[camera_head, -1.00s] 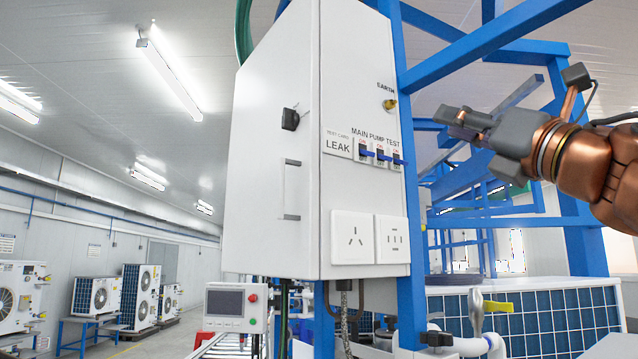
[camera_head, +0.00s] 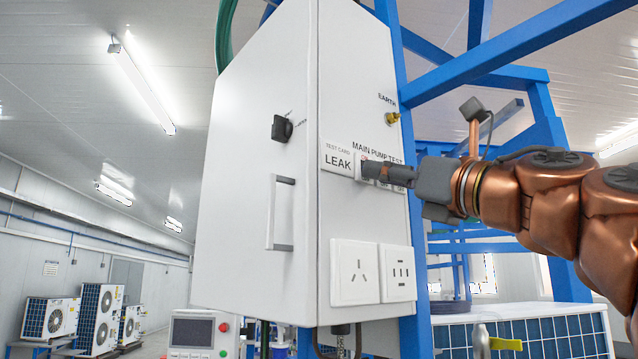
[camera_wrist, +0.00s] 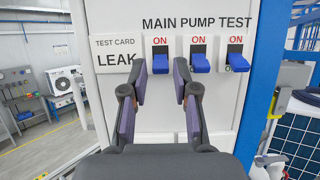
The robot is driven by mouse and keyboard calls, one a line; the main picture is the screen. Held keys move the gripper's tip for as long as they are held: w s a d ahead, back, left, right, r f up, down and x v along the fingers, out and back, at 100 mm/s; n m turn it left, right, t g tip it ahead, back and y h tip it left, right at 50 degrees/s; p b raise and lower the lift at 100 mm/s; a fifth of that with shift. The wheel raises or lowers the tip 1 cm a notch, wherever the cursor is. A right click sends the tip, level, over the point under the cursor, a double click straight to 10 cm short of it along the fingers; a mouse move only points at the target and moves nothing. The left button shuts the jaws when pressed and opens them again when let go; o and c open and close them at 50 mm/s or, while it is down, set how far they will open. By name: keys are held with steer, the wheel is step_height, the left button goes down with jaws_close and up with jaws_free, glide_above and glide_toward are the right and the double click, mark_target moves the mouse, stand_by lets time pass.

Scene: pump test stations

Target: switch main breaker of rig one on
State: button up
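The main breaker (camera_wrist: 160,64) is the leftmost of three blue-levered breakers under "MAIN PUMP TEST" on the white cabinet. Its lever hangs low, below a red "ON" mark, as do the pump breaker (camera_wrist: 200,62) and the test breaker (camera_wrist: 237,62). My gripper (camera_wrist: 161,72) is open in the wrist view, with a fingertip on each side of the main lever and a gap between them. In the head view my gripper (camera_head: 366,168) reaches in from the right and hides the main breaker. Whether the fingers touch the lever cannot be told.
The white cabinet (camera_head: 255,190) has a black knob (camera_head: 282,128) and a handle (camera_head: 281,212) on its left face. Two sockets (camera_head: 355,273) are below the breakers, and a brass earth stud (camera_head: 392,118) is above. Blue frame beams (camera_head: 480,50) stand at the right.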

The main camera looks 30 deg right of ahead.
steer(key=shift+w+a+r, duration=0.1)
steer(key=shift+w+r, duration=0.15)
steer(key=shift+w, duration=0.45)
steer(key=shift+c, duration=0.3)
jaws_close()
